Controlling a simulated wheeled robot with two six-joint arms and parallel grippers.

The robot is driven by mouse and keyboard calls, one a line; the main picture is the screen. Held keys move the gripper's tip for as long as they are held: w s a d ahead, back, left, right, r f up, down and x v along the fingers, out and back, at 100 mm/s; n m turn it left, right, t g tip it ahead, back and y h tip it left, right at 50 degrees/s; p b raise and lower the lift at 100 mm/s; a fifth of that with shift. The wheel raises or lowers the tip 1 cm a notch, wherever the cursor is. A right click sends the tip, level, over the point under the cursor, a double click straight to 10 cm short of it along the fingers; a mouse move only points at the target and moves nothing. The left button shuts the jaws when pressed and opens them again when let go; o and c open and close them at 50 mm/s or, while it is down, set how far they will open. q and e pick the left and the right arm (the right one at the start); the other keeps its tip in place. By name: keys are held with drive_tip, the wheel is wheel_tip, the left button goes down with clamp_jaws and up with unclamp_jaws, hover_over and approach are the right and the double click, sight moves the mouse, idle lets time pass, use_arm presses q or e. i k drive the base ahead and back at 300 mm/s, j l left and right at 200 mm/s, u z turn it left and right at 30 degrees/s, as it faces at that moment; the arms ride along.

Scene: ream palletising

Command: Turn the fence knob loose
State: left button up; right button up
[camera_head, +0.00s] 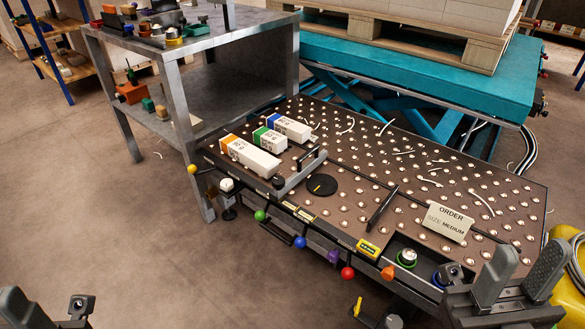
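A metal fence bar with a raised handle (302,172) lies across the ball-studded table (345,150), beside the reams. A small black knob (278,182) sits at its near end; I cannot tell for sure that it is the fence knob. My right gripper (522,278) is open and empty at the lower right, well away from the fence. My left gripper (15,306) is only partly in view at the lower left corner, far from the fence; its opening is cut off.
White reams with orange (255,158), green (270,138) and blue (292,129) ends lie on the table. Coloured knobs, including a red one (347,273), line the front edge. An order sign (447,222) stands at right. A grey bench (190,85) adjoins at left. Floor at left is clear.

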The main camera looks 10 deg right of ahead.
sight(278, 182)
drive_tip(key=i+j+z, duration=0.1)
drive_tip(key=z, duration=0.35)
drive_tip(key=i+j+z, duration=0.15)
drive_tip(key=z, duration=0.3)
drive_tip(key=j+z, duration=0.2)
drive_tip(key=z, duration=0.25)
drive_tip(key=i+j, duration=0.05)
